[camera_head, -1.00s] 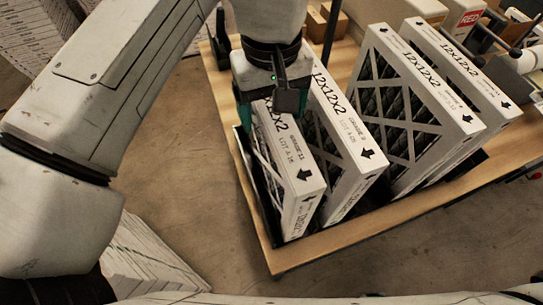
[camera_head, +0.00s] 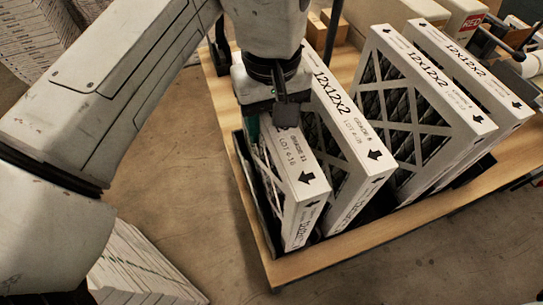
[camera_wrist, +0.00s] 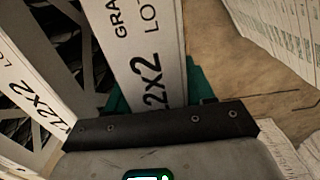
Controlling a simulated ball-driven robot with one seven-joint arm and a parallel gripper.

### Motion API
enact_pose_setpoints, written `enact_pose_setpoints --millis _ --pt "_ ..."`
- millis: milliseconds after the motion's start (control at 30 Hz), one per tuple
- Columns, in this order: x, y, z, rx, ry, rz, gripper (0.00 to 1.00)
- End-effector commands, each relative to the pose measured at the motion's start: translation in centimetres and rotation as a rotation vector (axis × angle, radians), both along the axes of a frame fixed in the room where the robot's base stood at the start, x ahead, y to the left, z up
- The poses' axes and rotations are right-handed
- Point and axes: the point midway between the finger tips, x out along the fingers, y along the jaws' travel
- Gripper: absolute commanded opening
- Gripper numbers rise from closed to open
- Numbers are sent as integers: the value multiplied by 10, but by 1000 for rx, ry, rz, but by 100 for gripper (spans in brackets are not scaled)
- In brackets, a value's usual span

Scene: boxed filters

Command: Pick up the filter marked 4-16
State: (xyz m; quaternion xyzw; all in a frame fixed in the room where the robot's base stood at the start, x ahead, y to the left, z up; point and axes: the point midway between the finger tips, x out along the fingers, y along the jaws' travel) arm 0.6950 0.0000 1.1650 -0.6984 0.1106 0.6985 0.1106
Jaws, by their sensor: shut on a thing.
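The filter marked LOT 4-16 (camera_head: 296,172) is a white cardboard-framed panel standing on edge, leftmost of the row. A black arrow is printed near the front end of its top edge. My gripper (camera_head: 268,122) is over the rear part of this edge, with its teal fingers shut on the frame. The gripper body hides the size print there in the head view. In the wrist view the held filter (camera_wrist: 145,45) runs up between the teal fingers, showing "LOT" and part of "12x2"; its lot number is cut off. The filter's base still appears within the dark tray.
A second filter (camera_head: 350,120) stands close on the right, with little gap. Two more filters (camera_head: 440,85) stand farther right. All are on a wooden table (camera_head: 385,235) in a dark tray. White boxes (camera_head: 145,270) stack on the floor at lower left.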

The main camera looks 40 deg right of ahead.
Motion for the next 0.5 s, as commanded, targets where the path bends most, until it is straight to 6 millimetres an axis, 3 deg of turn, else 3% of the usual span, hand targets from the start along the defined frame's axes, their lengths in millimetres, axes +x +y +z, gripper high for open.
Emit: enact_pose_setpoints --millis 333,500 --pt "0 0 0 0 0 0 1" --pt "0 0 0 0 0 0 0"
